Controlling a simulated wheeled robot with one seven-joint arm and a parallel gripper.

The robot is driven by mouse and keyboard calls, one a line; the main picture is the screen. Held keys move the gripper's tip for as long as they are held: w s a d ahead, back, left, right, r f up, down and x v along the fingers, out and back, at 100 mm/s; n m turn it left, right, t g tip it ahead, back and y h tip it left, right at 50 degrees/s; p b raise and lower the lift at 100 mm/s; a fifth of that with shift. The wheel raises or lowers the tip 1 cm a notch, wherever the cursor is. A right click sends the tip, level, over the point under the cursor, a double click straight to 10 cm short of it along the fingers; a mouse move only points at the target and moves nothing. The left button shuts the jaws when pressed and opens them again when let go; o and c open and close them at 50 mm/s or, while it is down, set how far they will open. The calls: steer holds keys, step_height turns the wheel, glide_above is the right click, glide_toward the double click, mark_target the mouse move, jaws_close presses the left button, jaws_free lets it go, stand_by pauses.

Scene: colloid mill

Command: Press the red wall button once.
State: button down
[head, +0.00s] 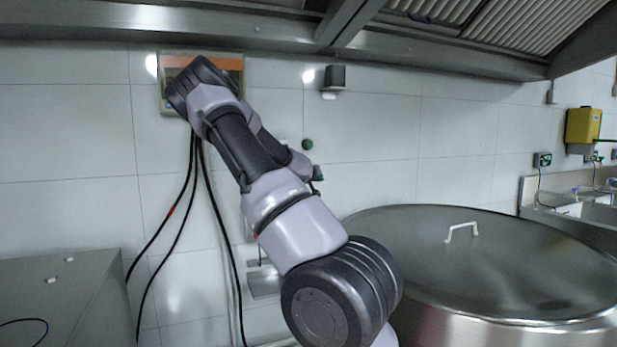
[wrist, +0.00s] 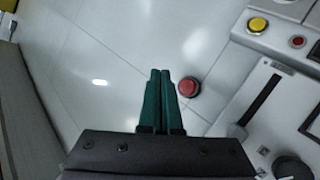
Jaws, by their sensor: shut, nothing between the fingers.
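The red wall button (wrist: 189,87) is a round red cap in a dark ring on the pale tiled wall. In the wrist view it lies just right of my gripper's fingertips. My gripper (wrist: 160,73) has two green fingers, shut together and empty. The fingertips appear beside the button, not over it; I cannot tell their distance from the wall. In the head view I cannot make out the red button, and my arm covers much of the wall.
In the head view, a large lidded steel vessel (head: 400,225) stands right of my arm, and black cables (head: 172,205) hang left.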

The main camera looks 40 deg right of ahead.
steer(key=w+d, duration=0.2)
steer(key=w, duration=0.5)
steer(key=shift+w, duration=0.35)
steer(key=shift+w, duration=0.1)
stand_by(1.7)
steer(key=shift+w, duration=0.3)
steer(key=shift+w+d, duration=0.15)
steer(key=shift+w, duration=0.3)
stand_by(0.6)
steer(key=shift+s, duration=0.1)
steer(key=shift+s+a, duration=0.2)
steer(key=shift+s, duration=0.55)
steer(key=shift+s+a, duration=0.2)
steer(key=shift+s, duration=0.6)
steer(key=shift+s+a, duration=0.2)
steer(key=shift+s, duration=0.65)
steer(key=shift+s+a, duration=0.2)
steer(key=shift+s, duration=0.6)
